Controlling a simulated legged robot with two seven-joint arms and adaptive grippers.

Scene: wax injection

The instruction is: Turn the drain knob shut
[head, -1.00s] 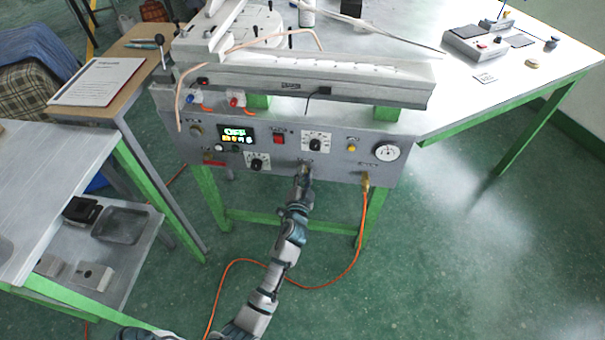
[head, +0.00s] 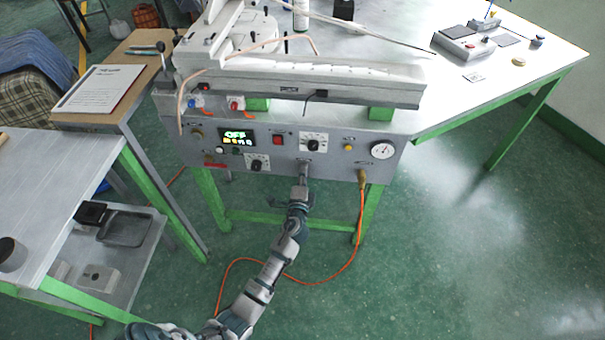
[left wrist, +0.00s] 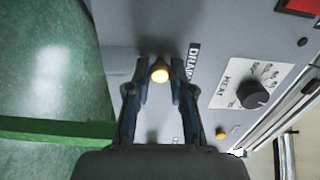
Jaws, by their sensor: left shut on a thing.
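The brass drain knob (left wrist: 160,73) sits on the grey front panel beside the printed word DRAIN in the left wrist view. My left gripper (left wrist: 160,84) has one finger on each side of it and is shut on it. In the head view my left gripper (head: 304,177) reaches the lower middle of the machine's panel (head: 330,168), and it hides the knob there. My right gripper is not in view.
The HEAT dial (left wrist: 256,93) is beside the knob. A gauge (head: 383,150) and a brass fitting with an orange hose (head: 361,200) are to the right. A side table (head: 50,190) stands left. Green floor is open at right.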

